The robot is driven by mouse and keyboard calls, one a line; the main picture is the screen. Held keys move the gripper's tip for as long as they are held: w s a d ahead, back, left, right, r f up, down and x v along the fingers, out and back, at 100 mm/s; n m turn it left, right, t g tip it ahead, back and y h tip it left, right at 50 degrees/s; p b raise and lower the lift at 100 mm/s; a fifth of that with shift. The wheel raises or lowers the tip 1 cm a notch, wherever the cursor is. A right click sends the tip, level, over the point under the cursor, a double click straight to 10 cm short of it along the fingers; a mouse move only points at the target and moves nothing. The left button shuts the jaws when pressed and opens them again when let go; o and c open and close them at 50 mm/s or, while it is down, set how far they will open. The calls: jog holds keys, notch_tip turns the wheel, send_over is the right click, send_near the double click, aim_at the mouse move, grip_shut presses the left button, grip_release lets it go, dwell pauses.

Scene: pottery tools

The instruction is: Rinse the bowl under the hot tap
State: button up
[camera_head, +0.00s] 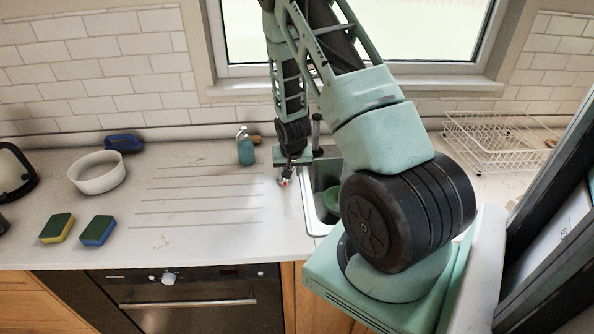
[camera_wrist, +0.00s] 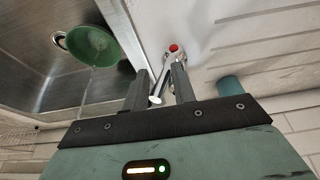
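The green bowl (camera_head: 330,199) sits in the metal sink (camera_head: 312,213), partly hidden by my arm. It also shows in the wrist view (camera_wrist: 88,46), near the drain. The hot tap handle with a red dot (camera_wrist: 173,48) stands on the counter beside the sink. It also shows small in the head view (camera_head: 285,182). My gripper (camera_wrist: 160,80) is open at this handle. Its two fingers are apart, with the handle's thin pale lever (camera_wrist: 156,99) showing between them. I cannot tell whether either finger touches it.
A teal soap bottle (camera_head: 246,151) stands behind the grooved drainer area. A white bowl (camera_head: 98,173), a blue object (camera_head: 124,144) and two sponges (camera_head: 97,230) lie at left. A white wire rack (camera_head: 497,142) stands at right. The grooved counter between is clear.

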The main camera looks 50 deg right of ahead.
notch_tip(320, 180, up, 9)
jog(key=w+a+p, duration=0.1)
jog(key=w+p, duration=0.1)
jog(key=p, duration=0.3)
jog(key=shift+a, duration=0.2)
dwell(0.6)
dwell(0.5)
